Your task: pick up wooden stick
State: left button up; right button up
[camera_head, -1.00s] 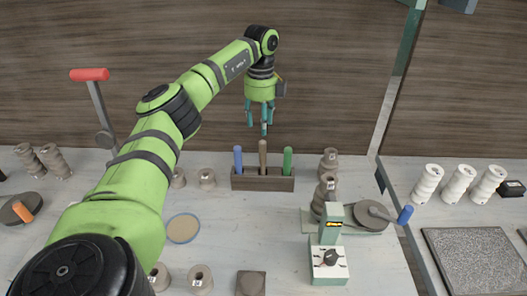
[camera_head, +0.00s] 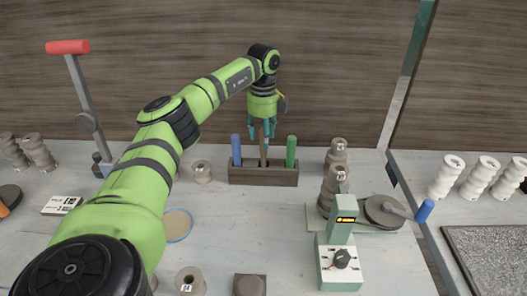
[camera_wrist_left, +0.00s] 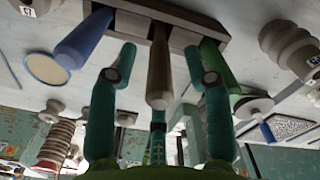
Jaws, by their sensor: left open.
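The wooden stick (camera_head: 263,157) stands upright in the middle of a dark wooden holder (camera_head: 245,177), between a blue stick (camera_head: 236,150) and a green stick (camera_head: 291,152). My left gripper (camera_head: 262,138) points down over it, fingers open around its top. In the left wrist view the wooden stick (camera_wrist_left: 159,72) lies between the spread teal fingers (camera_wrist_left: 160,58), with space on both sides. The blue stick (camera_wrist_left: 85,38) and green stick (camera_wrist_left: 218,66) lie just outside the fingers. The fingers partly hide the stick's top in the head view. My right gripper is not in view.
Stacked clay pieces (camera_head: 334,187) and a green device with a dial (camera_head: 340,262) stand right of the holder. A clay spool (camera_head: 202,172) stands to its left, and a blue-rimmed disc (camera_head: 176,224) lies nearer. The table in front of the holder is mostly clear.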

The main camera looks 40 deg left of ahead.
aim_at(264, 154)
pick_arm(q)
jog(key=f, duration=0.1)
jog(key=f+p, duration=0.1)
jog(key=f, duration=0.1)
jog(key=shift+s+d+f, duration=0.15)
jog(key=shift+s+f, duration=0.05)
jog(key=shift+f, duration=0.05)
jog(key=shift+w+f, duration=0.1)
jog(key=shift+f, duration=0.25)
grip_shut()
jog(key=shift+r, duration=0.2)
